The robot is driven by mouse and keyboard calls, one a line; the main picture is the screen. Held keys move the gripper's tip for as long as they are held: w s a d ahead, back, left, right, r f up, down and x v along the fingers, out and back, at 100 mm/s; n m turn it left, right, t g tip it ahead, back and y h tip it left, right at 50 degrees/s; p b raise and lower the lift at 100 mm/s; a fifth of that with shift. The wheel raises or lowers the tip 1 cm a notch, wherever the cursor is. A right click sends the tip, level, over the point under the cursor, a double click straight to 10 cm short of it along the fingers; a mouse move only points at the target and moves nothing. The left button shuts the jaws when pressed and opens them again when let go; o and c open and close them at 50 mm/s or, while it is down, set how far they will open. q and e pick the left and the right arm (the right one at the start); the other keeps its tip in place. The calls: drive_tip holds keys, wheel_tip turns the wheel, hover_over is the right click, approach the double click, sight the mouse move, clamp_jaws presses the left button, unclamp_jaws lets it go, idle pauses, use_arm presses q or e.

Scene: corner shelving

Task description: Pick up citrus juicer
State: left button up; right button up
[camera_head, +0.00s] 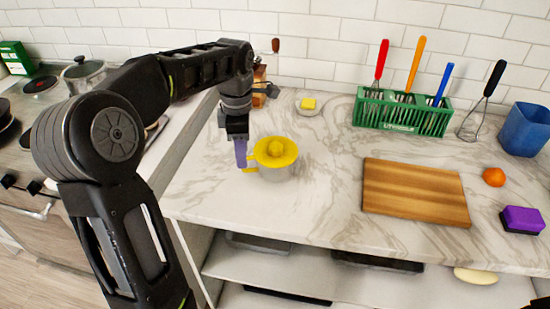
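The citrus juicer (275,159) stands upright on the marble counter, with a yellow reamer top over a pale bowl. A yellow handle or spout sticks out on its left side. My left gripper (241,155) points down at the left edge of the juicer, beside that yellow part. Its purple fingers overlap in this view, so the gap between them is hidden. I cannot tell whether they touch the juicer.
A wooden cutting board (415,192) lies right of the juicer. A green utensil rack (400,112), a whisk (477,117) and a blue container (525,130) stand behind. An orange (494,177) and a purple sponge (522,219) lie at right. Counter just right of the juicer is clear.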

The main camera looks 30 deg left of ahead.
use_arm(q)
wheel_tip(320, 180, down, 5)
drive_tip(key=shift+a+r+p, duration=0.1)
drive_tip(key=shift+r+p, duration=0.1)
drive_tip(key=shift+p, duration=0.2)
drive_tip(key=shift+c, duration=0.4)
clamp_jaws()
idle(1.1)
